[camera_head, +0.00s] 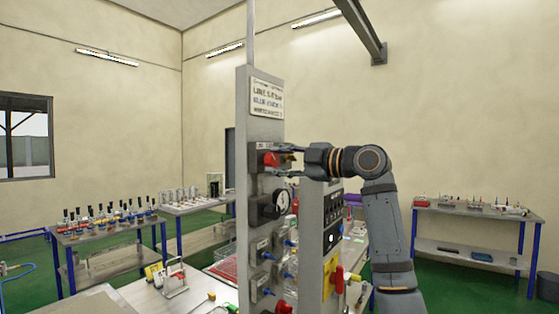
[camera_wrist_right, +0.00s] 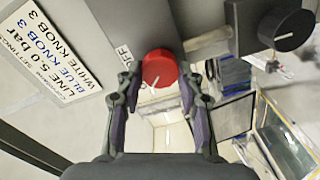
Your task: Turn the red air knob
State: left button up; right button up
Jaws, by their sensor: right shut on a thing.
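The red air knob (camera_head: 270,159) sits near the top of the tall grey panel (camera_head: 243,200), just under the sign. My right gripper (camera_head: 284,161) reaches in from the right, with one finger on each side of the knob. In the right wrist view its two fingers (camera_wrist_right: 160,84) flank the knob and are shut on it. My left gripper is out of view.
A black-rimmed gauge (camera_head: 283,201) is just below the red knob, with several blue-ended fittings under it. A sign (camera_head: 267,98) is above. A second grey panel (camera_head: 312,235) stands close to the right.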

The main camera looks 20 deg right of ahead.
jog(key=shift+n, duration=0.6)
jog(key=o, duration=1.2)
jog(key=shift+c, duration=0.2)
jog(key=shift+s+d, duration=0.2)
jog(key=v, duration=1.1)
jog(key=shift+s, duration=0.25)
